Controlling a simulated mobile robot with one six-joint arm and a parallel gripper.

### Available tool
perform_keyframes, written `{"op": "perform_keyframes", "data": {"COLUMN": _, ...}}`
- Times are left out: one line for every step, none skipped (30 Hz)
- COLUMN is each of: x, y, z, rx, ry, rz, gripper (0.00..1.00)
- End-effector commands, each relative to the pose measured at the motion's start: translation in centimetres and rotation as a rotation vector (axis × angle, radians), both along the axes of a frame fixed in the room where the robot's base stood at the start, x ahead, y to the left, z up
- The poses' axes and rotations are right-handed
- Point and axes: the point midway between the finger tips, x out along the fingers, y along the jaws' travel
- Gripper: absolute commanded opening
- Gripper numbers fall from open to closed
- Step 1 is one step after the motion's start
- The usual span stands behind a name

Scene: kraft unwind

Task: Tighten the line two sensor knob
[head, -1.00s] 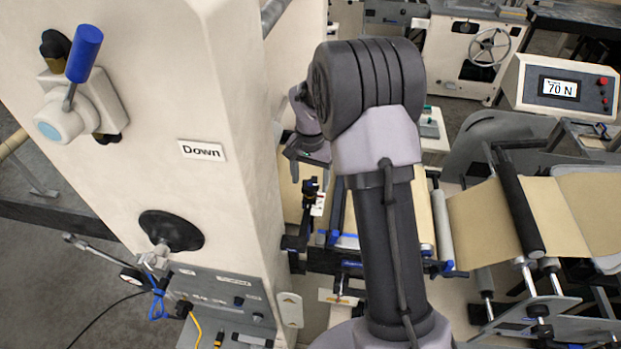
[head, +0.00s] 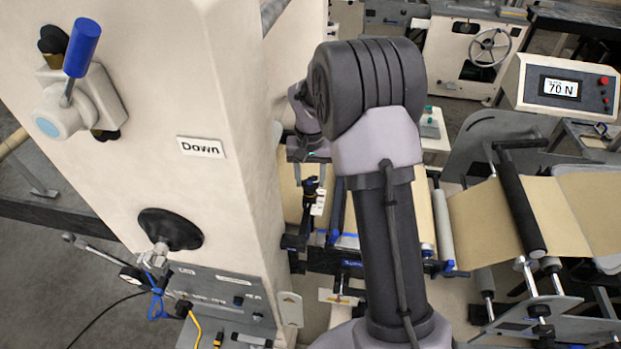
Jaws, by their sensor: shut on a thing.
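My gripper (head: 310,177) points down at the middle of the head view, left of my arm's large dark joint. Its fingers are small and partly merge with the dark parts below. The black sensor knob (head: 311,187) stands upright on the sensor mount, at the fingertips. The gripper is shut on this knob. White labels (head: 318,206) are on the mount just right of the knob. The exact contact between fingers and knob is too small to see.
Brown web (head: 485,215) runs over rollers at right. A display (head: 560,88) reads 70 N.

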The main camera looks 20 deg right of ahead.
Motion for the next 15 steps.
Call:
{"op": "perform_keyframes", "data": {"x": -0.06, "y": 0.01, "z": -0.08, "rx": 0.0, "ry": 0.002, "rz": 0.0, "gripper": 0.04}}
{"op": "perform_keyframes", "data": {"x": -0.06, "y": 0.01, "z": -0.08, "rx": 0.0, "ry": 0.002, "rz": -0.001, "gripper": 0.04}}
{"op": "perform_keyframes", "data": {"x": -0.07, "y": 0.01, "z": -0.08, "rx": 0.0, "ry": 0.002, "rz": -0.001, "gripper": 0.04}}
{"op": "perform_keyframes", "data": {"x": -0.07, "y": 0.01, "z": -0.09, "rx": 0.0, "ry": 0.002, "rz": -0.001, "gripper": 0.04}}
{"op": "perform_keyframes", "data": {"x": -0.07, "y": 0.01, "z": -0.09, "rx": 0.0, "ry": 0.003, "rz": -0.002, "gripper": 0.04}}
{"op": "perform_keyframes", "data": {"x": -0.08, "y": 0.01, "z": -0.1, "rx": 0.0, "ry": 0.003, "rz": -0.002, "gripper": 0.48}}
{"op": "perform_keyframes", "data": {"x": -0.08, "y": 0.01, "z": -0.1, "rx": 0.0, "ry": 0.003, "rz": -0.002, "gripper": 0.54}}
{"op": "perform_keyframes", "data": {"x": -0.08, "y": 0.01, "z": -0.1, "rx": 0.0, "ry": 0.003, "rz": -0.002, "gripper": 0.6}}
{"op": "perform_keyframes", "data": {"x": -0.08, "y": 0.0, "z": -0.09, "rx": 0.0, "ry": 0.003, "rz": -0.003, "gripper": 0.67}}
{"op": "perform_keyframes", "data": {"x": -0.08, "y": 0.0, "z": -0.08, "rx": 0.0, "ry": 0.002, "rz": -0.003, "gripper": 0.67}}
{"op": "perform_keyframes", "data": {"x": -0.07, "y": 0.01, "z": -0.08, "rx": 0.0, "ry": 0.002, "rz": -0.003, "gripper": 0.67}}
{"op": "perform_keyframes", "data": {"x": -0.06, "y": 0.01, "z": -0.07, "rx": 0.0, "ry": 0.002, "rz": -0.003, "gripper": 0.67}}
{"op": "perform_keyframes", "data": {"x": -0.06, "y": 0.01, "z": -0.07, "rx": 0.0, "ry": 0.002, "rz": -0.003, "gripper": 0.67}}
{"op": "perform_keyframes", "data": {"x": -0.06, "y": 0.01, "z": -0.06, "rx": 0.0, "ry": 0.002, "rz": -0.003, "gripper": 0.67}}
{"op": "perform_keyframes", "data": {"x": -0.05, "y": 0.0, "z": -0.06, "rx": 0.0, "ry": 0.002, "rz": -0.003, "gripper": 0.67}}
